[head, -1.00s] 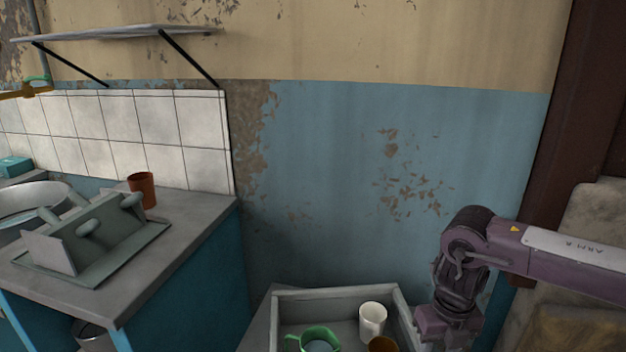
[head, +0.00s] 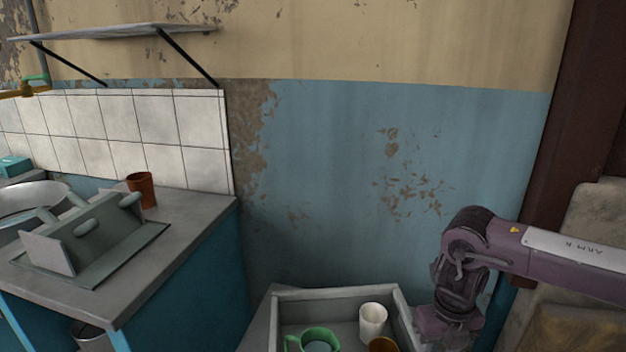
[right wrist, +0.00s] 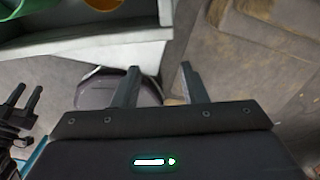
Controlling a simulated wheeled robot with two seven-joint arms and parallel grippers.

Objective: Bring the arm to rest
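My right arm comes in from the right in the head view, and its wrist bends down beside the right wall of a grey tray (head: 335,292). The fingers are below the head picture. In the right wrist view my right gripper (right wrist: 160,72) is open, with two dark fingers apart and nothing between them. The tray's pale wall (right wrist: 90,43) lies ahead of the fingers, apart from them. My left gripper is not in the head view; dark finger-like parts at the left edge of the right wrist view may belong to it, but I cannot tell.
The tray holds a green mug (head: 318,341), a white cup (head: 373,321) and an orange-brown cup (head: 383,345). A counter (head: 190,215) at left bears a grey-green rack (head: 95,240) and a brown cup (head: 142,188). A shelf (head: 120,32) is above. Wall space in the middle is clear.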

